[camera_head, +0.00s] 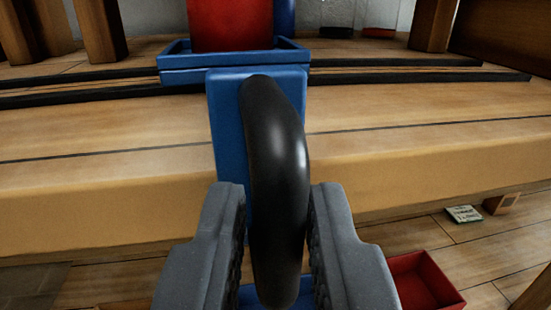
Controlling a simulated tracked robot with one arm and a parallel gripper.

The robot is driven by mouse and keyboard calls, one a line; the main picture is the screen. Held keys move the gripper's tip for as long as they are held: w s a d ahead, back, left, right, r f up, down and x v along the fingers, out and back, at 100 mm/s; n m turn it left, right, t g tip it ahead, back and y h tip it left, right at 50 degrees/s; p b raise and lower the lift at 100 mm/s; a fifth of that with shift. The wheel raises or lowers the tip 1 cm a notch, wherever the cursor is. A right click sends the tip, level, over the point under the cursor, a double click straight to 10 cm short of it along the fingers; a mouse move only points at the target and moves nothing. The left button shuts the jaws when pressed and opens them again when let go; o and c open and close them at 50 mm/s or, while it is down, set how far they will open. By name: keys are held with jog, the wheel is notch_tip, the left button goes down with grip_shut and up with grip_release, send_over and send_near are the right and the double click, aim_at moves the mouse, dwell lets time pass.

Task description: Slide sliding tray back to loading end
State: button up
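The sliding tray (235,62) is blue and stands on dark rails on a wooden bench. A blue plate hangs from its front and carries a black curved handle (275,150). A red block (230,24) stands in the tray. My gripper (278,200) has its two grey fingers on either side of the handle's lower part. The right finger looks very close to the handle, and a narrow strip shows beside the left finger. I cannot tell whether the fingers press on it.
The dark rails (420,77) run left and right across the wooden bench (100,215). Wooden posts (100,30) stand behind on both sides. A red open box (425,280), a small card (464,214) and a small wooden block (501,203) lie on the floor at lower right.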

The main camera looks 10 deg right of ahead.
jog(key=shift+w+d+f, duration=0.15)
jog(key=shift+w, duration=0.45)
grip_shut()
jog(key=shift+d, duration=0.1)
